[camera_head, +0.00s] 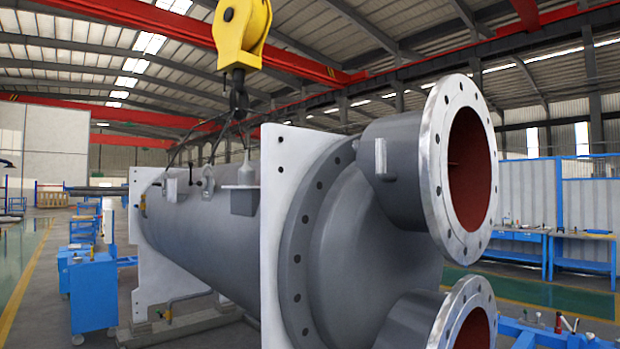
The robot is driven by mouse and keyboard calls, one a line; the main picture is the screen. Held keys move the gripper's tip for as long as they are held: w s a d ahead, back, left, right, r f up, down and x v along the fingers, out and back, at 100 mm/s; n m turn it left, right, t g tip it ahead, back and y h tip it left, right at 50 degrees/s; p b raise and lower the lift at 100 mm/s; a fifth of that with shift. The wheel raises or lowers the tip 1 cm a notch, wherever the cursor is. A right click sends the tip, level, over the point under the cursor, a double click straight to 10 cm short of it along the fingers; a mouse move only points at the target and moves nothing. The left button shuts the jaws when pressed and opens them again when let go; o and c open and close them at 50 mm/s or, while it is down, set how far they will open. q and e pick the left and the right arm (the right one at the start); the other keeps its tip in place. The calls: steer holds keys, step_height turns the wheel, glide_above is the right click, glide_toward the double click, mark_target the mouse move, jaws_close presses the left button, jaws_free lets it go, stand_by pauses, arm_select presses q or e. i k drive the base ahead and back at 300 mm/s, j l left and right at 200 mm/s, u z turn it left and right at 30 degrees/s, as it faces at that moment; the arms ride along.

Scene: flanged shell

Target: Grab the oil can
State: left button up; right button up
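A small pale grey can-like thing with a cone body and a thin upright spout (246,173) stands on top of the large grey shell, just left of the white end plate. It looks like the oil can, but it is small and I cannot be sure. It seems to rest on a grey bracket (240,200) on the shell. Neither of my grippers is in view.
The flanged grey shell (205,235) fills the middle, with two large flanged openings (466,160) on the right. A yellow crane hook block (242,35) hangs above. A blue cabinet (92,295) stands left; a blue cart with small items (535,338) is lower right.

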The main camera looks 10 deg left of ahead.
mark_target(246, 174)
steer(key=i+j+z, duration=0.15)
steer(key=j+z, duration=0.25)
steer(key=i+j+z, duration=0.1)
steer(key=j+z, duration=0.3)
steer(key=i+j+z, duration=0.1)
steer(key=j+z, duration=0.15)
steer(key=z, duration=0.15)
